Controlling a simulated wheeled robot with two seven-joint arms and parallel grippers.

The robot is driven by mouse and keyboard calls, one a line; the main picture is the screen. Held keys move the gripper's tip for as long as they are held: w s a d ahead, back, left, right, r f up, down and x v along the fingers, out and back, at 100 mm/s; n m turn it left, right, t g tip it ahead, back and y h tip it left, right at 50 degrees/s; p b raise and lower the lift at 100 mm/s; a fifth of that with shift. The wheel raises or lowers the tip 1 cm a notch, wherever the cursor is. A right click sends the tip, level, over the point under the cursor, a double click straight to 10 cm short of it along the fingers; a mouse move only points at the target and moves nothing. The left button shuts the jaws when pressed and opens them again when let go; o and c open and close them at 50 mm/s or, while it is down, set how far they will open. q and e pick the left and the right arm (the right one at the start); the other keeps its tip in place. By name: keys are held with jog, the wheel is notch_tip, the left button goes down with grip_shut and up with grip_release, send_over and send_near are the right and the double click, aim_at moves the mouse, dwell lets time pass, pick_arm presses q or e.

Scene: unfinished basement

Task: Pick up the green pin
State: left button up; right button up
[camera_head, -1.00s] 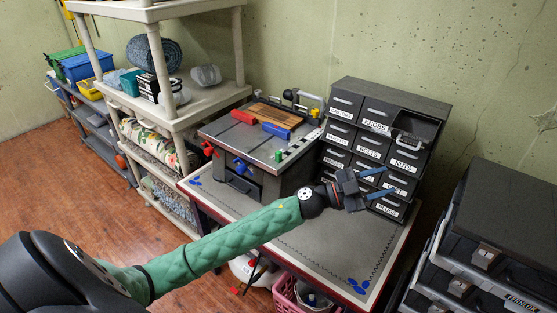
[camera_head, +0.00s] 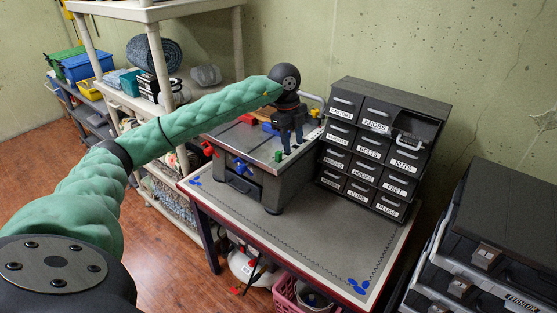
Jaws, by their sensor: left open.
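The green pin (camera_head: 278,156) is a small green piece at the front right part of the top of the grey workbench box (camera_head: 231,141). My left gripper (camera_head: 293,147) is over the right side of that top, with its dark fingers pointing down. It is open, and its fingertips are just up and right of the green pin in the picture. I see nothing between the fingers, and the pin appears to be outside them. Whether the fingertips touch the top, I cannot tell. My right gripper is out of view.
A red block (camera_head: 243,117) and a partly hidden blue block lie on the box top. A black drawer cabinet (camera_head: 393,98) stands close on the right. The table front (camera_head: 300,232) is clear except for blue pieces (camera_head: 358,286). White shelves stand left.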

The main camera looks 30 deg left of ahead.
aim_at(278, 152)
pick_arm(q)
jog(key=shift+n+y, duration=0.7)
jog(key=shift+y, duration=0.1)
jog(key=a, duration=0.1)
jog(key=a+r, duration=0.1)
jog(key=a, duration=0.1)
jog(key=a+r, duration=0.1)
jog(key=shift+s+a, duration=0.1)
jog(key=shift+a, duration=0.35)
jog(key=shift+f, duration=0.15)
jog(key=shift+f+p, duration=0.75)
jog(key=shift+f, duration=0.4)
notch_tip(278, 152, down, 4)
jog(key=p, duration=0.2)
jog(key=shift+s+r+p, duration=0.1)
jog(key=shift+r+p, duration=0.05)
jog(key=shift+p, duration=0.2)
jog(key=shift+f, duration=0.65)
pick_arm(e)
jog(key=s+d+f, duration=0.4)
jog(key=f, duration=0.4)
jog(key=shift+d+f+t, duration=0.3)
pick_arm(q)
jog(key=c, duration=0.9)
grip_shut()
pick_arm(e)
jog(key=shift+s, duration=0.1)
